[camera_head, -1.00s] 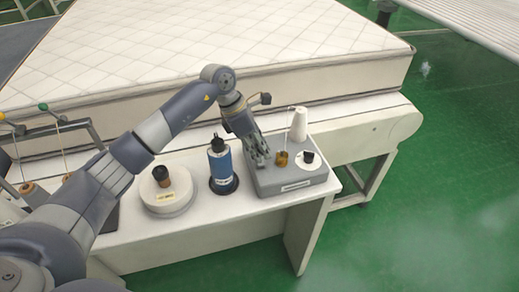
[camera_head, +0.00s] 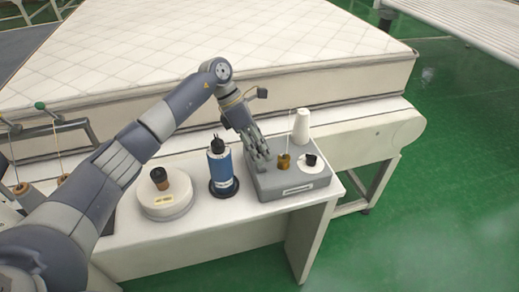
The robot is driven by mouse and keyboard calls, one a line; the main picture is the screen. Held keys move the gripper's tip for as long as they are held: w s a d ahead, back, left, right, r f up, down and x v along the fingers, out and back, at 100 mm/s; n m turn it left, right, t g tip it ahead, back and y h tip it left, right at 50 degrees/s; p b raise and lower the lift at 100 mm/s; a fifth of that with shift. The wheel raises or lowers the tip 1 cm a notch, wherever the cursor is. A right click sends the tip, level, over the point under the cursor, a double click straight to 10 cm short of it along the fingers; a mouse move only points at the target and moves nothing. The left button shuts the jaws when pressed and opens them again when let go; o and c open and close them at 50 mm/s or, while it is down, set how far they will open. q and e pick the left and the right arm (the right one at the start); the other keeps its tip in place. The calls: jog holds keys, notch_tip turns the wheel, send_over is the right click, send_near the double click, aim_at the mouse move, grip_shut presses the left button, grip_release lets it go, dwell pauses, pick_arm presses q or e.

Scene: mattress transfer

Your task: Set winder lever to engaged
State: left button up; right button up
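The winder (camera_head: 312,182) is a grey box with a label on its front, near the right end of the white table. It carries a small brass bobbin part (camera_head: 284,162), a white thread cone (camera_head: 300,126) and a black knob (camera_head: 311,160) on a white disc. My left gripper (camera_head: 262,163) points down at the winder's left end, left of the brass part. Its fingers cover that corner; whether they touch anything, or are open, I cannot tell. I cannot make out the lever clearly; it may be behind the fingers. My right gripper is out of view.
A blue cylinder with a black top (camera_head: 220,167) stands left of the winder. A round white base with a dark-topped brown spool (camera_head: 167,196) is further left. A thread stand (camera_head: 57,150) is at far left. A quilted mattress (camera_head: 290,75) lies behind the table (camera_head: 240,228).

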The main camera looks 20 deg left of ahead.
pick_arm(q)
jog(key=v, duration=1.2)
dwell(0.4)
